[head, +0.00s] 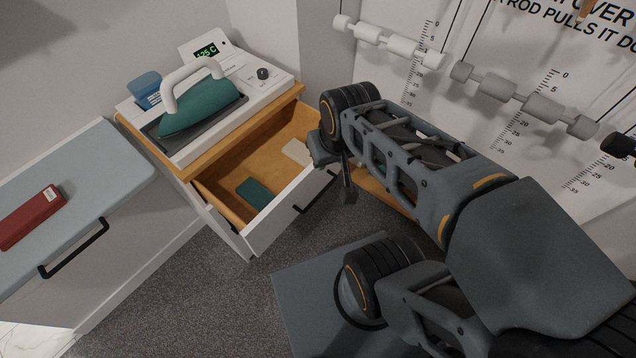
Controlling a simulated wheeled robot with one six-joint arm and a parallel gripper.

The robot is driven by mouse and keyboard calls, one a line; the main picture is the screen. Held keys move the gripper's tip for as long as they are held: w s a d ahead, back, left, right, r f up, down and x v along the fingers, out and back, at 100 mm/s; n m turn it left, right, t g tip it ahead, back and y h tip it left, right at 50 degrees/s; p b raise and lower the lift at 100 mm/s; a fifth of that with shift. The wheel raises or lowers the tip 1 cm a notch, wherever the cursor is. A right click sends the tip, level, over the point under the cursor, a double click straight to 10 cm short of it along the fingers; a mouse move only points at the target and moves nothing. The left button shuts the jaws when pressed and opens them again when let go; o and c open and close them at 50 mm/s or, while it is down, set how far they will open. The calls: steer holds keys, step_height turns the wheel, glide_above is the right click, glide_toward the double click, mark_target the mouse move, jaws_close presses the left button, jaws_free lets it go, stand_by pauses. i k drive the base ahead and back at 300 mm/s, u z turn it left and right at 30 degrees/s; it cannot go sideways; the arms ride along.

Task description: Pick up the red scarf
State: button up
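A long, flat red item (32,217) with a small white label at one end lies on the pale blue-grey top of the left cabinet, at the far left. It looks like a folded piece or a box; I cannot tell for sure that it is the scarf. No other red cloth shows. My gripper (335,165) is at the right end of the open drawer, well to the right of the red item and apart from it. Its fingers are seen edge-on and partly hidden by my wrist, so their opening is unclear.
The open drawer (272,222) holds a dark green piece (256,193) and a pale piece (297,151). A green iron (203,108) rests on the white unit above, beside a blue cup (146,90). The left cabinet top (95,165) is otherwise clear. Rods hang at right.

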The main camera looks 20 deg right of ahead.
mark_target(25, 217)
steer(key=u, duration=2.15)
steer(key=i, duration=0.5)
steer(key=u, duration=0.7)
steer(key=i, duration=1.4)
steer(key=z, duration=0.05)
